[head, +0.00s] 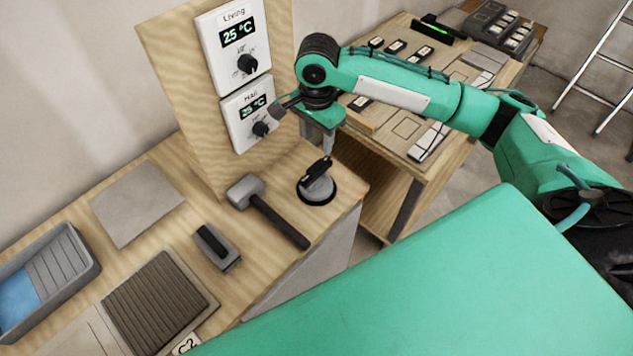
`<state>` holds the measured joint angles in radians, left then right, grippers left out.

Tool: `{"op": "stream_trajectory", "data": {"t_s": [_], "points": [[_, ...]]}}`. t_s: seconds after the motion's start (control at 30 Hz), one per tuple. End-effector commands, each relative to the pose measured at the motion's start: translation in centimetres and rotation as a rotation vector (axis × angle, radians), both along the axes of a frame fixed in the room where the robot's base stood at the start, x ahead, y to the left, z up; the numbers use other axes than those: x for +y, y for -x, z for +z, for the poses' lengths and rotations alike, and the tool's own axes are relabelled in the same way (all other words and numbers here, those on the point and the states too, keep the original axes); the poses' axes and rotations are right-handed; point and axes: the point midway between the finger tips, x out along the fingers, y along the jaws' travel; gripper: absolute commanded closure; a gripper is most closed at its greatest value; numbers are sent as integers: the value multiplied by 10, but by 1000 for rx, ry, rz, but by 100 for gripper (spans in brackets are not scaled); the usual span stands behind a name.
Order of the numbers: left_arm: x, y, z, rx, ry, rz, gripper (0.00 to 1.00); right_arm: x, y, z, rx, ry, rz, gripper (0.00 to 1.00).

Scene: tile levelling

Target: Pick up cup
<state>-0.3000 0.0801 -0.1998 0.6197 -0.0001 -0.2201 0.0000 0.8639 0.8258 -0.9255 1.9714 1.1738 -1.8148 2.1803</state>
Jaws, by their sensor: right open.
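The cup looks like a suction cup (318,188) with a black round base and a dark handle on top. It stands upright on the wooden bench, near its right edge. My right gripper (327,150) points down just above the cup's handle and is open. Its fingertips are close to the handle, but I cannot tell whether they touch it. My left gripper is not in view.
A mallet (268,212) lies just left of the cup. A wooden panel (180,75) with two thermostats (235,40) stands behind. A small black-handled block (217,247), a ribbed tile bed (155,300), a grey tile (135,203) and a tray (85,255) lie further left.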

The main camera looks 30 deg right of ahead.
Motion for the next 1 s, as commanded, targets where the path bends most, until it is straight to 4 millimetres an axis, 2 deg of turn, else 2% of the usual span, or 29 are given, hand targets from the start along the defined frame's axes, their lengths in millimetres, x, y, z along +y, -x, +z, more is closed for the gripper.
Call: {"op": "stream_trajectory", "data": {"t_s": [0.33,0.53,0.67,0.8,1.0], "points": [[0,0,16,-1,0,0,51,0,1,-63,4,1,-1,55],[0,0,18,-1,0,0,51,0,0,-79,1,0,1,55],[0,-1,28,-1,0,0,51,-1,-1,-89,2,3,0,55],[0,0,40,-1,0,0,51,0,-2,-109,3,2,1,55],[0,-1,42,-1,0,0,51,0,-2,-130,1,1,2,55]]}}
